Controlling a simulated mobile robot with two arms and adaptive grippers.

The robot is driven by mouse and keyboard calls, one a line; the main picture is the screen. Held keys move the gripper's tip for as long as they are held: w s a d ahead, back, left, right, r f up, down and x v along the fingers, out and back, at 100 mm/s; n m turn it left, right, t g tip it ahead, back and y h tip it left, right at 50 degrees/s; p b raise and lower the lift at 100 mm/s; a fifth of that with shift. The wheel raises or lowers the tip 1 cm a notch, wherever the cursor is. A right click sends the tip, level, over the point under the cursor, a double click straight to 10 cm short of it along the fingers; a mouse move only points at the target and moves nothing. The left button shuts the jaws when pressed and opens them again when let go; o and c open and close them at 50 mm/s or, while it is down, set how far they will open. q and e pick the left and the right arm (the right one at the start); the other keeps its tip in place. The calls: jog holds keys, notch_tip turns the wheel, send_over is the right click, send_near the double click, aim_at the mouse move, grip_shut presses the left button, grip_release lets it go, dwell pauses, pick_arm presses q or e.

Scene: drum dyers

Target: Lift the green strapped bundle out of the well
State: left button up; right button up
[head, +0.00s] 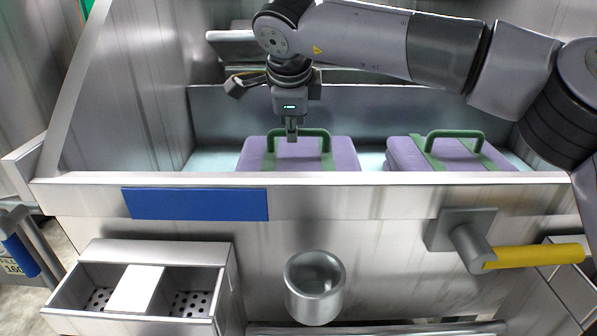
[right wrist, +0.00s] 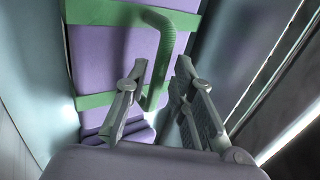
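Two purple bundles with green straps and green handles lie in the well. The left bundle (head: 343,160) is under my right gripper (head: 292,134); the right bundle (head: 405,156) lies apart from it. In the right wrist view, my right gripper (right wrist: 161,66) is open. The green handle (right wrist: 166,48) of the left bundle (right wrist: 112,52) passes between its fingers, with gaps visible beside it. The bundle rests in the well, its lower front hidden by the front rim in the head view. My left gripper is not in view.
The well's metal front rim (head: 400,178) runs across in front of the bundles. Below it are a blue plate (head: 195,204), a two-part metal tray (head: 228,270), a round metal cup (head: 315,300) and a yellow-gripped lever (head: 530,256).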

aim_at(315, 150)
jog(key=x, duration=0.3)
jog(key=shift+w+f, duration=0.15)
jog(key=shift+f, duration=0.05)
jog(key=shift+c, duration=0.6)
grip_shut()
jog(key=shift+r, duration=0.2)
